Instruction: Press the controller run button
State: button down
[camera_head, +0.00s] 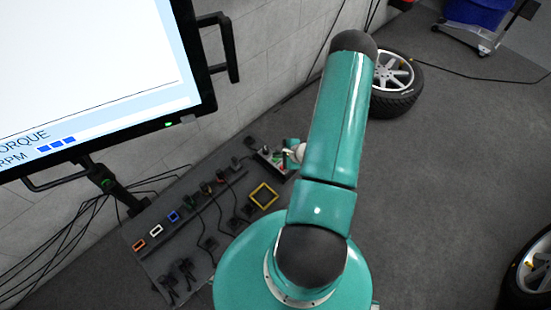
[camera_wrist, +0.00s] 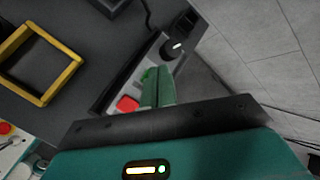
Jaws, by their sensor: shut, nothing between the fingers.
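The controller is a small grey box (camera_wrist: 139,83) in the wrist view, with a black knob (camera_wrist: 172,48) at its upper end and a red button (camera_wrist: 127,104) lower down. A green patch (camera_wrist: 148,74), which looks like the run button, shows beside my fingertips and is partly hidden by them. My gripper (camera_wrist: 160,72) is shut and empty, its green fingers over the controller's middle; I cannot tell whether they touch it. In the head view the controller (camera_head: 268,158) sits at the bench's far end, partly covered by my arm.
A yellow square frame (camera_head: 263,196) lies on the dark bench (camera_head: 160,261) close to the controller. Small coloured connectors and cables line the bench. A large monitor (camera_head: 90,70) overhangs at left.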

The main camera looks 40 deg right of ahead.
aim_at(278, 161)
jog(key=shift+r, duration=0.1)
jog(key=shift+r, duration=2.5)
